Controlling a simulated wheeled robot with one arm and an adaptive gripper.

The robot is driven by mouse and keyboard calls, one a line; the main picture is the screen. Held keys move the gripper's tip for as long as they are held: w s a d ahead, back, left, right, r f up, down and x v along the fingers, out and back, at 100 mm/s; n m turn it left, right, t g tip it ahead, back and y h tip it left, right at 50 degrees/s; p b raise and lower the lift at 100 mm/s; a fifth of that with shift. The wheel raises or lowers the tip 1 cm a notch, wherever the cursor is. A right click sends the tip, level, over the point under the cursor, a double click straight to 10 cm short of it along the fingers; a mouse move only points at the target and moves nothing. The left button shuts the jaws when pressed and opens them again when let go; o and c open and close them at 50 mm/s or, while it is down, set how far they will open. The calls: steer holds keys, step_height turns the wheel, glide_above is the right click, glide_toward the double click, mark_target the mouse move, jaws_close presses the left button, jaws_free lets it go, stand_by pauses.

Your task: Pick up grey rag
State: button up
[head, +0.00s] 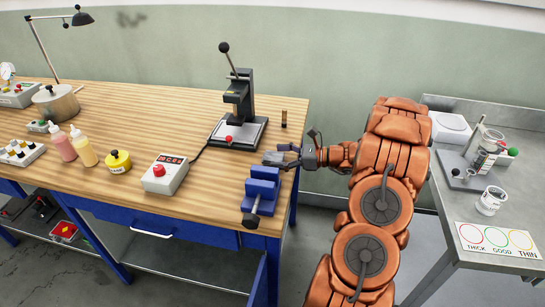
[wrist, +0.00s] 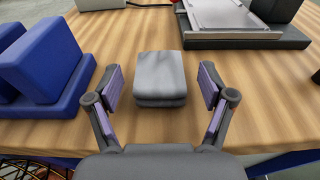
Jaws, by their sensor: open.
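In the wrist view a folded grey rag (wrist: 160,78) lies on the wooden bench top, between the two fingers of my gripper (wrist: 162,90). The fingers are spread wide, one on each side of the rag, with a visible gap on both sides. In the head view my gripper (head: 281,158) is over the right end of the bench, behind the blue vise.
A blue vise (head: 262,190) stands close by, left of the rag in the wrist view (wrist: 40,62). A black press (head: 238,115) on a base plate (wrist: 235,20) stands behind. A box with a red button (head: 165,174) is to the left. The bench's front edge is near.

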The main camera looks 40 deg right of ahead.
mark_target(273, 155)
steer(key=shift+x, duration=1.2)
steer(key=shift+c, duration=0.3)
steer(key=shift+s, duration=0.1)
steer(key=c, duration=1)
steer(key=shift+r, duration=0.1)
step_height(273, 155, up, 10)
steer(key=shift+b, duration=0.7)
